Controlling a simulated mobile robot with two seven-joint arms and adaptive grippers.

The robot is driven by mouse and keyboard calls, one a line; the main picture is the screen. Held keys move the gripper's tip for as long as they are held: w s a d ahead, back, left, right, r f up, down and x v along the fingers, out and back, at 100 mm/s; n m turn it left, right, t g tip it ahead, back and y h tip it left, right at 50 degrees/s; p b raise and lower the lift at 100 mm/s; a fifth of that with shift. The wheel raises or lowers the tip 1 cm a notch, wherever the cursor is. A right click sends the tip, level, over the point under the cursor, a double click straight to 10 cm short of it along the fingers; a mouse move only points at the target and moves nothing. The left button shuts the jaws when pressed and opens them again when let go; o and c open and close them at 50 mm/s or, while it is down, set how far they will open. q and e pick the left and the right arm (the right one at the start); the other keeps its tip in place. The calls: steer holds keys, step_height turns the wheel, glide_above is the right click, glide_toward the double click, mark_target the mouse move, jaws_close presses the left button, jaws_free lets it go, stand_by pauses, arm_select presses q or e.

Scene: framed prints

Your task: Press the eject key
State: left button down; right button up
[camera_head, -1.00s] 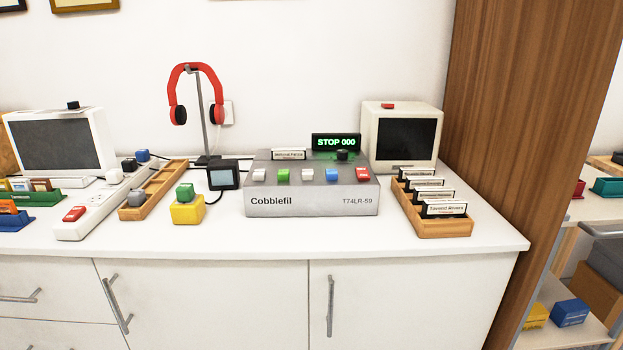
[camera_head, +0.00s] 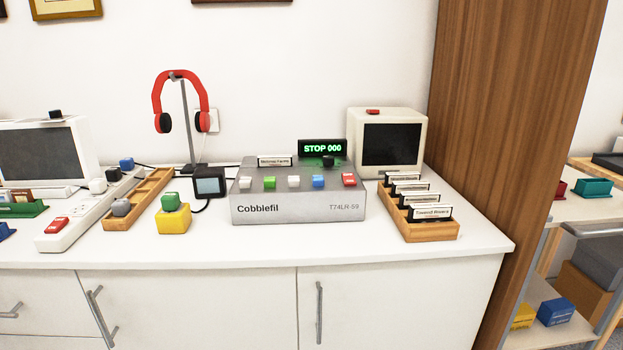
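A grey tape-deck-like box (camera_head: 300,207) labelled "Cobblefil" and "T74LR-59" stands on the white counter. Its sloped top carries a row of keys: a white key (camera_head: 245,182), a green key (camera_head: 270,182), a second white key (camera_head: 294,181), a blue key (camera_head: 318,181) and a red key (camera_head: 349,180). Any marks on the keys are too small to read, so I cannot tell which is eject. A display (camera_head: 322,149) behind them reads "STOP 000" in green. A labelled cassette (camera_head: 275,161) and a black knob (camera_head: 328,161) sit at the top rear. Neither gripper is in view.
A wooden rack of cassettes (camera_head: 431,229) stands right of the box, with a small monitor (camera_head: 390,143) behind. Left are a small dark screen (camera_head: 209,184), a yellow block with green button (camera_head: 173,219), headphones (camera_head: 181,90) and a power strip (camera_head: 76,225). The front counter strip is clear.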

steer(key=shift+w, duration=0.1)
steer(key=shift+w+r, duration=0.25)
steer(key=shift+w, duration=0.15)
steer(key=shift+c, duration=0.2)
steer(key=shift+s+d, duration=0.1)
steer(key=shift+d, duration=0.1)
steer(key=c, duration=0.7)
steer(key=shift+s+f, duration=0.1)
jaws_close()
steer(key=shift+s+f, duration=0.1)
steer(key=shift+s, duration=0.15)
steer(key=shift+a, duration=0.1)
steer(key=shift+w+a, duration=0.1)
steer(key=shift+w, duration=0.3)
